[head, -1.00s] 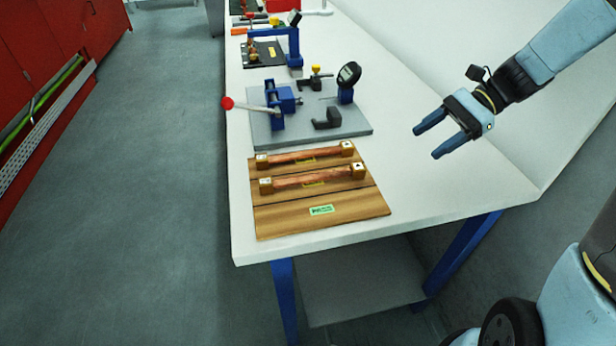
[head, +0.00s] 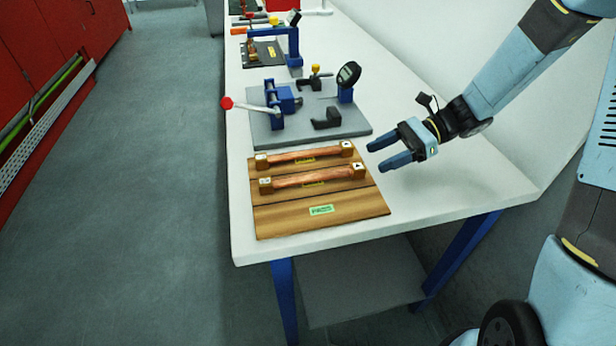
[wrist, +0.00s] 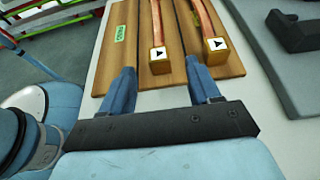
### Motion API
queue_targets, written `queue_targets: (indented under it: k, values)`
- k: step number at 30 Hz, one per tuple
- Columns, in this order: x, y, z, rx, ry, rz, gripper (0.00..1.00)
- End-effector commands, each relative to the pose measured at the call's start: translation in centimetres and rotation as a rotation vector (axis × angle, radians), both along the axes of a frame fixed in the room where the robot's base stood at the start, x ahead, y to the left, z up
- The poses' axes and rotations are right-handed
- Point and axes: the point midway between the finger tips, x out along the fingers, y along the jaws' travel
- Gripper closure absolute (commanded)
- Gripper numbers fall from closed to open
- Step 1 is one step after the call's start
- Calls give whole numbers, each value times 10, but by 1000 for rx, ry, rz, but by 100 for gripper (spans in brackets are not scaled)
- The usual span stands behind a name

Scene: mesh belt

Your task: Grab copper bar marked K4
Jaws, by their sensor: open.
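Two copper bars with square brass end blocks lie across a wooden board (head: 277,218) on the bench. The near copper bar (head: 312,178) is closer to the board's green label; the far copper bar (head: 300,157) lies behind it. The yellow tags by the bars are too small to read, so I cannot tell which is K4. My gripper (head: 378,156) is open and empty, just right of the board in the head view. In the wrist view its fingers (wrist: 158,82) are spread, with the near bar's end block (wrist: 160,60) ahead between them and the far bar's block (wrist: 216,50) further right.
A grey plate (head: 258,130) with a blue clamp, a red-knobbed lever and a dial gauge (head: 347,75) stands behind the board. The white bench (head: 420,195) is clear to the right of the board. A green PASS label (head: 321,210) lies on the board.

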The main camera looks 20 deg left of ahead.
Motion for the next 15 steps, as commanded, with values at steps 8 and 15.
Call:
queue_targets:
  k: [8,15]
  values:
    - [-8,10,-6,0,1,2,38]
    - [-24,32,-18,-1,1,3,38]
